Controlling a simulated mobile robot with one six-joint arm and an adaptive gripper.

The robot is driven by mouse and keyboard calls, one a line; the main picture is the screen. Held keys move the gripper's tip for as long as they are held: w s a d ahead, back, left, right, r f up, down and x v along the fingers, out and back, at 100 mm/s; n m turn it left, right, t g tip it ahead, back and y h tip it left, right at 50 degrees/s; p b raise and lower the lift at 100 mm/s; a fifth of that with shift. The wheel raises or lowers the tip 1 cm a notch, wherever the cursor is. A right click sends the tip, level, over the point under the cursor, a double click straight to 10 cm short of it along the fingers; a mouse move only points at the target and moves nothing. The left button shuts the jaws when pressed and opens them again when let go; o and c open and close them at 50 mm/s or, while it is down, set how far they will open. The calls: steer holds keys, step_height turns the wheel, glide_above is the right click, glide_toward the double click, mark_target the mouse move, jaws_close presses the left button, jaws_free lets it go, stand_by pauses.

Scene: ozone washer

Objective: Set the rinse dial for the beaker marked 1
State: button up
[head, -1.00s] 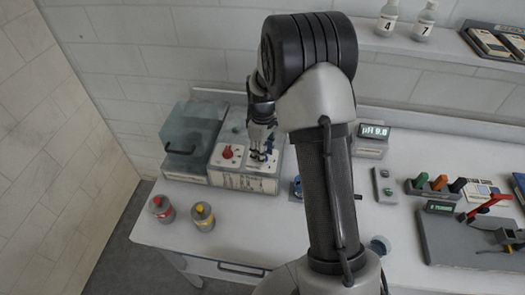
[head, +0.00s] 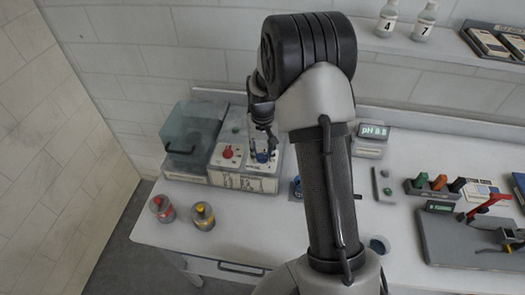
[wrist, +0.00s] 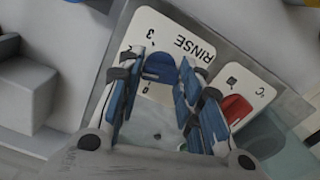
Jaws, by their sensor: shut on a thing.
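The rinse dial (wrist: 160,67) is a blue knob on a white plate marked RINSE in the wrist view, with a 3 and other small marks beside it. It also shows in the head view (head: 263,157) on the washer's front panel. My gripper (wrist: 163,66) has its blue-padded fingers on either side of the knob and is shut on it. My gripper (head: 266,141) comes down from above in the head view.
A red dial (head: 228,153) sits left of the blue one on a plate marked °C in the wrist view. A clear-lidded box (head: 192,130) is left of the panel. A pH display (head: 373,131) stands to the right. The table's front left is mostly clear.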

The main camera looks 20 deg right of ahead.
mark_target(263, 154)
steer(key=m, duration=1.2)
stand_by(0.7)
steer(key=o, duration=1.1)
steer(key=shift+c, duration=0.2)
step_height(263, 154, up, 12)
